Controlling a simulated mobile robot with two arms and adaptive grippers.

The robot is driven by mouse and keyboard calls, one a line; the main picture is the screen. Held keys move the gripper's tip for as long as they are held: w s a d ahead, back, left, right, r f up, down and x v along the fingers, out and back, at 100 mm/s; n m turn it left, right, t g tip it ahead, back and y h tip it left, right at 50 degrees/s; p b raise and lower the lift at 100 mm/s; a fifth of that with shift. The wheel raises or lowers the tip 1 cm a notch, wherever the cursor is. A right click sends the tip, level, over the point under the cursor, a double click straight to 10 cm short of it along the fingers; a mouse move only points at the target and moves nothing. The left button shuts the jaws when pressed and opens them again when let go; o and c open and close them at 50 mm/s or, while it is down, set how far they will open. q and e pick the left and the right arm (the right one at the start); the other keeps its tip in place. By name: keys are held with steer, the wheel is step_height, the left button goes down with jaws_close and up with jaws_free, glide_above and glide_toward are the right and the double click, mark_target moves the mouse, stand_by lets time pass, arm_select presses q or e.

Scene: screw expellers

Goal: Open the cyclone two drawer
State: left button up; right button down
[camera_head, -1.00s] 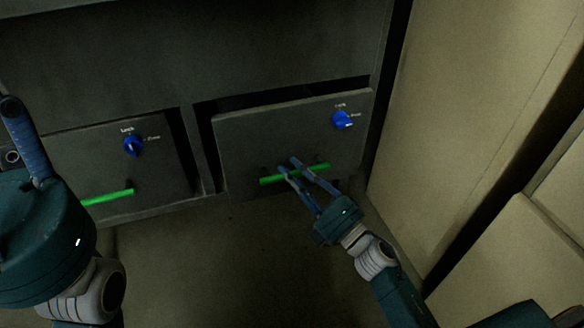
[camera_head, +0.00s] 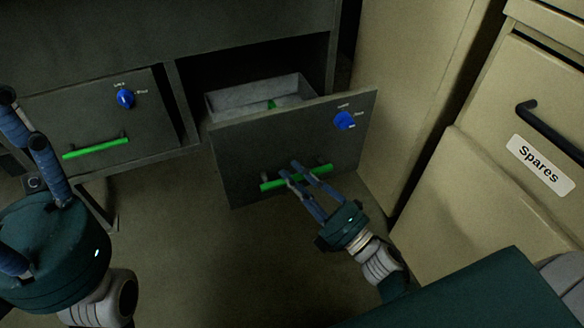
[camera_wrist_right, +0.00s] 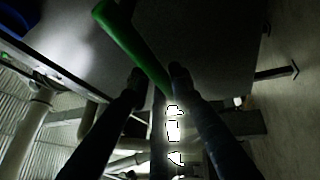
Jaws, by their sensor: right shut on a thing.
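The right-hand drawer (camera_head: 235,155) of the grey cabinet is pulled out, and part of its pale inner box shows behind the front. I cannot read a cyclone label on it. My right gripper (camera_head: 300,178) is shut on its green handle (camera_head: 321,170). In the right wrist view, the green handle (camera_wrist_right: 128,45) lies between the two dark fingers. A blue knob (camera_head: 344,121) sits at the upper right of this front. My left gripper (camera_head: 30,140) is at the left edge, apart from the cabinet, and its fingers look spread apart.
A second drawer (camera_head: 50,125) on the left is shut, with its own green handle (camera_head: 97,148) and blue knob (camera_head: 125,99). A beige cabinet with a "Spares" label (camera_head: 539,164) stands close on the right. The floor (camera_head: 190,240) in front is clear.

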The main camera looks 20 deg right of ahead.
steer(key=shift+s+d, duration=0.15)
steer(key=shift+s, duration=0.2)
steer(key=c, duration=1.5)
jaws_free()
steer(key=shift+c, duration=0.2)
steer(key=v, duration=1.2)
